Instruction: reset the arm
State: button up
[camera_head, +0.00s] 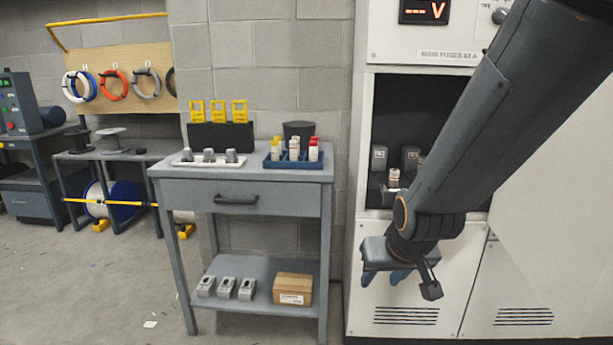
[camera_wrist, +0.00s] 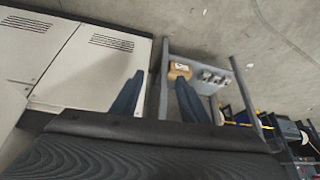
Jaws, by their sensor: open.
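My gripper (camera_head: 384,277) hangs at the end of my dark grey arm at the right of the head view, in front of the white cabinet. Its blue fingers point down and show below the grey palm. In the wrist view my gripper (camera_wrist: 160,78) has its two blue fingers apart, with nothing between them. My gripper is open and empty. My arm comes down from the upper right and covers part of the cabinet's open bay.
A grey workbench (camera_head: 240,198) stands left of the cabinet (camera_head: 403,300), with a blue tray (camera_head: 293,163) of fuses and a white tray (camera_head: 209,162) on top. A cardboard box (camera_head: 293,289) sits on its lower shelf. Open floor (camera_head: 90,290) lies to the left.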

jog(key=s+a+r+g+p, duration=0.1)
jog(key=s+r+g, duration=0.15)
jog(key=s, duration=0.65)
jog(key=s+a+r+g, duration=0.15)
jog(key=s+g, duration=0.25)
jog(key=s, duration=0.4)
jog(key=d+r+p, duration=0.6)
jog(key=p, duration=0.6)
jog(key=shift+s+m+h, duration=0.15)
jog(key=shift+m+h, duration=0.15)
